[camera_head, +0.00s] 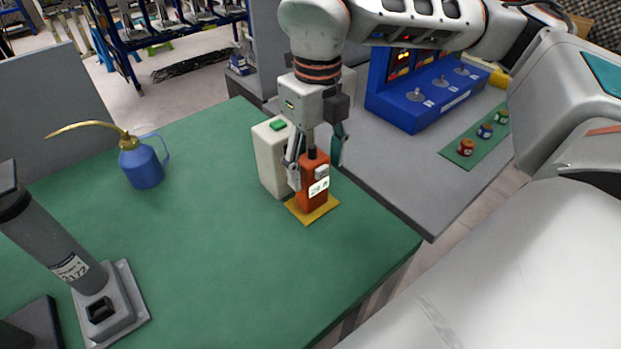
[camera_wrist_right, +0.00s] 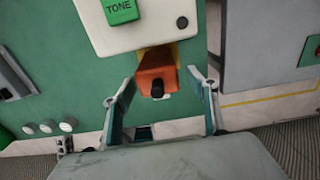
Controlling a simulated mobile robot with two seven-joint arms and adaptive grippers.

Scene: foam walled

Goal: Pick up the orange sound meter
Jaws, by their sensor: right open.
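The orange sound meter (camera_head: 313,190) stands upright on a small yellow pad (camera_head: 325,210) near the right edge of the green table, with a white label and a dark tip on top. My right gripper (camera_head: 316,162) points down over it, open, with one finger on either side of its upper part. In the right wrist view the meter (camera_wrist_right: 157,75) shows from above, between and beyond the open fingers (camera_wrist_right: 162,100). I cannot tell whether a finger touches it. My left gripper is not in view.
A white box (camera_head: 268,160) with a green TONE button stands right behind the meter. A blue oil can (camera_head: 142,165) and a grey column device (camera_head: 105,300) are on the left. A blue panel (camera_head: 420,100) and several small jars stand on the grey table. The middle of the green table is clear.

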